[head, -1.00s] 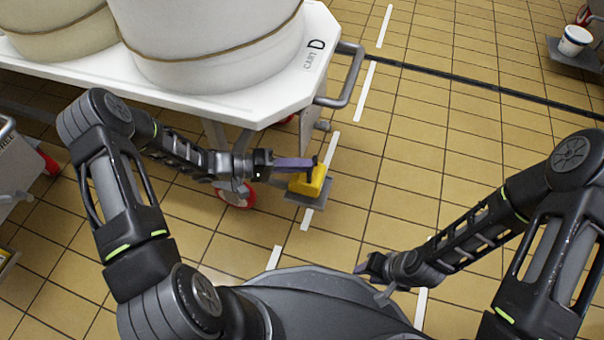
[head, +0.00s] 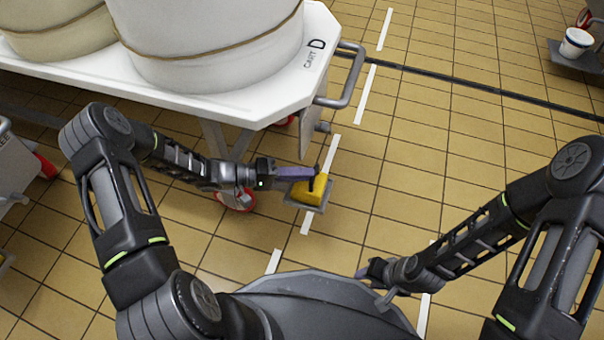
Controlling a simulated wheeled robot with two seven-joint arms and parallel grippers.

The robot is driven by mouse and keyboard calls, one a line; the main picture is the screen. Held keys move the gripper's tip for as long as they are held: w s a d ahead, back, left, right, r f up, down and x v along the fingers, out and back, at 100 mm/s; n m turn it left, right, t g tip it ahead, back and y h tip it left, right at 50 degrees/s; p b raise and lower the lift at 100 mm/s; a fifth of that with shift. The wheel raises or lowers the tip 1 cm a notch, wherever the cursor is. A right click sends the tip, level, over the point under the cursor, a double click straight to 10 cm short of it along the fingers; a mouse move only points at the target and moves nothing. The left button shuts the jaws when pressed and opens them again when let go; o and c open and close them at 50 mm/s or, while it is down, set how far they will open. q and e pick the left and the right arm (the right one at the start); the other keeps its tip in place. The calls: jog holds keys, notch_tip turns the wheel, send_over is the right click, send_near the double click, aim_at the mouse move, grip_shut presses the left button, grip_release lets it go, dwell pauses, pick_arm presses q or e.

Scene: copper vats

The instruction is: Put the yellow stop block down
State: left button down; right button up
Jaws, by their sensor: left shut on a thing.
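The yellow stop block (head: 309,192) is in the middle of the head view, just right of the red caster under the cart. My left gripper (head: 313,181) is shut on it from the left, with a purple finger along its upper side. A flat grey plate (head: 326,199) shows under and around the block. I cannot tell whether the block touches the plate or the plate belongs to it. My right gripper (head: 372,269) is low in the view, apart from the block. Its jaws are too small and dark to read.
A white cart marked D (head: 265,103) carries large pale vats (head: 210,45) and has a grey handle (head: 350,85) at its right end. A red caster (head: 238,199) is below it. A bucket (head: 576,42) stands far right. Tiled floor with white dashes is clear between.

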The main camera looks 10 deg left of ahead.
pick_arm(q)
jog(key=c, duration=1.4)
grip_release()
jog(key=shift+c, duration=0.2)
jog(key=shift+a+r, duration=0.1)
jog(key=shift+s+a+r, duration=0.1)
jog(key=shift+s+a, duration=0.05)
jog(key=shift+a, duration=0.2)
jog(key=p+v, duration=0.4)
jog(key=v, duration=0.7)
